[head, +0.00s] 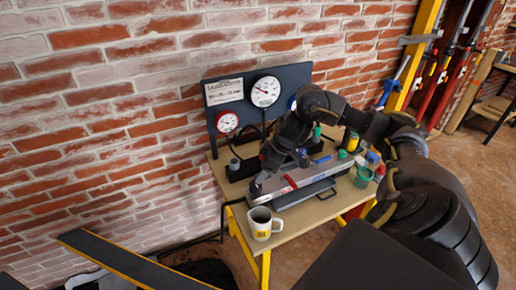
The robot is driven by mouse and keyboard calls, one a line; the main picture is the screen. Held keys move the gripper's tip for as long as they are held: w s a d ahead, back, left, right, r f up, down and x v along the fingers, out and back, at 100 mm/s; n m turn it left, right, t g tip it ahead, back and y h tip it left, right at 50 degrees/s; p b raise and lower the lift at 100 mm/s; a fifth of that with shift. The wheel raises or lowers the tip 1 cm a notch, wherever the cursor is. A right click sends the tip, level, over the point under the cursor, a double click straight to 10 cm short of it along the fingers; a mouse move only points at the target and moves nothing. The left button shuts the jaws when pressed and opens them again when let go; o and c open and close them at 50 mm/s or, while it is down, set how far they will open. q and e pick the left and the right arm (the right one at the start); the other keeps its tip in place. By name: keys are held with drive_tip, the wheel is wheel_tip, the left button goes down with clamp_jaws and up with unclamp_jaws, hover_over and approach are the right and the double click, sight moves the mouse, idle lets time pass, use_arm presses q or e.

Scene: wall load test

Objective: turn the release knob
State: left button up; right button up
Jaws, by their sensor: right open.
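My right arm reaches in from the right and bends down over a grey device with a red label (303,176) on the wooden bench. My right gripper (259,187) is at the left end of this device, low over the bench top. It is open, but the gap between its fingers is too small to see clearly. I cannot make out the release knob; the gripper and arm cover that end of the device. I cannot tell whether the gripper touches anything. My left gripper is not in view.
A dark gauge panel (222,76) with white-faced gauges (266,92) stands at the back of the bench (309,214). A mug (262,223) stands at the front left corner, close to the gripper. A green cup (363,177) is at right. A brick wall rises behind.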

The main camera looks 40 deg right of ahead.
sight(256, 185)
drive_tip(key=shift+m, duration=0.3)
drive_tip(key=x, duration=0.3)
drive_tip(key=d+x, duration=0.1)
drive_tip(key=x, duration=0.5)
drive_tip(key=shift+s+d+f, duration=0.15)
drive_tip(key=shift+d+f, duration=0.1)
drive_tip(key=shift+f, duration=0.25)
drive_tip(key=shift+d, duration=0.1)
drive_tip(key=c, duration=1)
drive_tip(key=shift+g, duration=0.3)
